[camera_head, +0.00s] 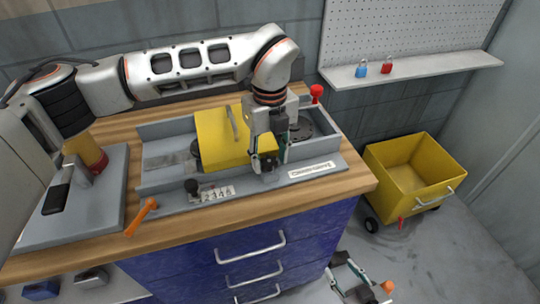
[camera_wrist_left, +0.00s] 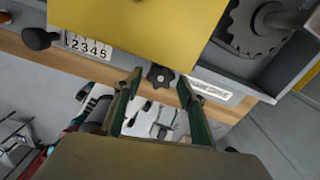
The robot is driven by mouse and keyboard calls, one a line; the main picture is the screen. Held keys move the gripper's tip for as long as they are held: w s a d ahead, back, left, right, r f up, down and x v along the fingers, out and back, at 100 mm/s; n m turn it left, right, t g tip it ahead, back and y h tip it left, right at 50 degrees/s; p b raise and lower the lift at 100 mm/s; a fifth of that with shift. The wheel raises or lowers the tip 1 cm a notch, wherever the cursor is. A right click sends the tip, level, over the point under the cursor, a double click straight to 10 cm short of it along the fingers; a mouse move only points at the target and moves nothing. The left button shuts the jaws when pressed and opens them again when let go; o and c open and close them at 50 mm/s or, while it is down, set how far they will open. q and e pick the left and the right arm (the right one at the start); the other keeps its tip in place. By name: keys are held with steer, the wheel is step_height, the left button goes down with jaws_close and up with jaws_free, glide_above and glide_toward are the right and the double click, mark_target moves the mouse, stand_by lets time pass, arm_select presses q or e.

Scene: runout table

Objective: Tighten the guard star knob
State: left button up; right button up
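The guard star knob (camera_wrist_left: 160,75) is small, black and lobed, at the lower edge of the yellow guard (camera_head: 218,137). The guard also shows in the left wrist view (camera_wrist_left: 140,30). My left gripper (camera_head: 270,160) reaches down in front of the guard. In the left wrist view its two fingers (camera_wrist_left: 158,82) are open, one on each side of the knob, with a small gap showing at each side. In the head view the gripper largely hides the knob. My right gripper (camera_head: 352,275) is low at the bottom edge, away from the table, apparently open and empty.
The grey machine bed (camera_head: 165,196) has a number counter (camera_head: 217,194), black knob (camera_head: 191,186), orange lever (camera_head: 141,217) and red knob (camera_head: 316,92). A toothed wheel (camera_wrist_left: 255,28) sits beside the guard. A yellow cart (camera_head: 415,165) stands right of the wooden bench (camera_head: 240,219).

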arm_select(q)
steer(key=c, duration=0.7)
steer(key=shift+o, duration=0.2)
steer(key=shift+m, duration=0.3)
steer(key=shift+a+m+b, duration=0.1)
steer(key=shift+m+b, duration=0.55)
steer(key=shift+m, duration=0.55)
steer(key=shift+m+b, duration=0.3)
steer(key=shift+m, duration=1.2)
steer(key=o, duration=1.1)
